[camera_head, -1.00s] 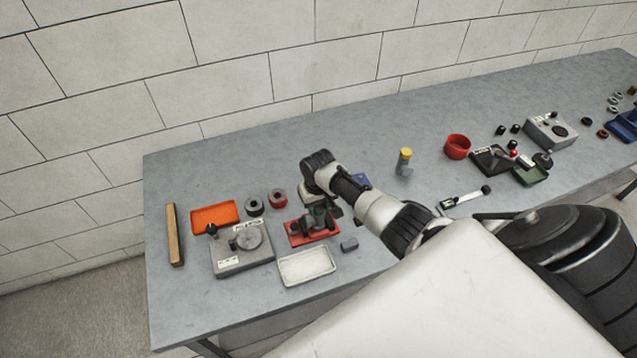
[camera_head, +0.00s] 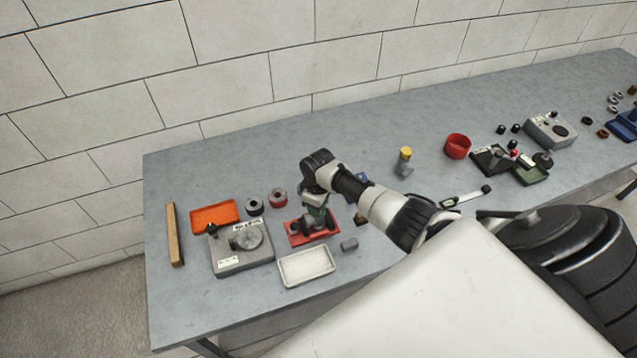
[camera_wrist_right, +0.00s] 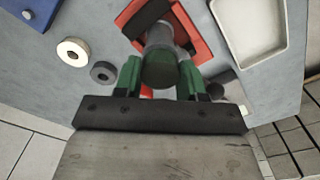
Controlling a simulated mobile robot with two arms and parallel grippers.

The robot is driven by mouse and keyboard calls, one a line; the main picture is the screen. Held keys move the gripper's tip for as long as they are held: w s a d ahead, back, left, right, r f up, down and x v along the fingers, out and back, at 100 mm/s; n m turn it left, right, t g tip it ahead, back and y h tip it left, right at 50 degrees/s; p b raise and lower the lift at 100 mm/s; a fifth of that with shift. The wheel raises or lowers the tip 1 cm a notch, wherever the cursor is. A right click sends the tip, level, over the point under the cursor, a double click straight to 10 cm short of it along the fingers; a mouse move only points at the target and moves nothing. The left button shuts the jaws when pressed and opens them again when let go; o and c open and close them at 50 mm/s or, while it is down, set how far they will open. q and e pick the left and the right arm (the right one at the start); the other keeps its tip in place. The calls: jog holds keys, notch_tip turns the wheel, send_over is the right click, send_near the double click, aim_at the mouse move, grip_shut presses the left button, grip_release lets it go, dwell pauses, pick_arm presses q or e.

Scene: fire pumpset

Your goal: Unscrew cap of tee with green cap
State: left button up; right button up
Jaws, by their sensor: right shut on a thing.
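The tee is a dark grey fitting (camera_head: 301,227) in a red holder (camera_head: 298,240) on the bench, left of centre in the head view. In the right wrist view the tee's grey body (camera_wrist_right: 160,38) stands in the red holder (camera_wrist_right: 207,48). Its round dark green cap (camera_wrist_right: 160,73) faces the camera. My right gripper (camera_head: 316,214) is over the tee. In the right wrist view its green fingers (camera_wrist_right: 160,80) are on either side of the cap, shut on it. The left gripper is not in view.
A white tray (camera_head: 283,274), a grey device with a round dial (camera_head: 246,238) and an orange tray (camera_head: 215,230) surround the holder. A yellow-topped fitting (camera_head: 404,160) and a red bowl (camera_head: 457,147) stand farther right.

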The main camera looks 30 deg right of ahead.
dwell(0.3)
jog(key=n, duration=0.4)
jog(key=shift+n, duration=0.4)
jog(key=shift+b, duration=0.3)
jog(key=n, duration=0.2)
jog(key=shift+n, duration=0.3)
jog(key=shift+n+b, duration=0.4)
jog(key=shift+n, duration=0.6)
jog(key=o, duration=0.9)
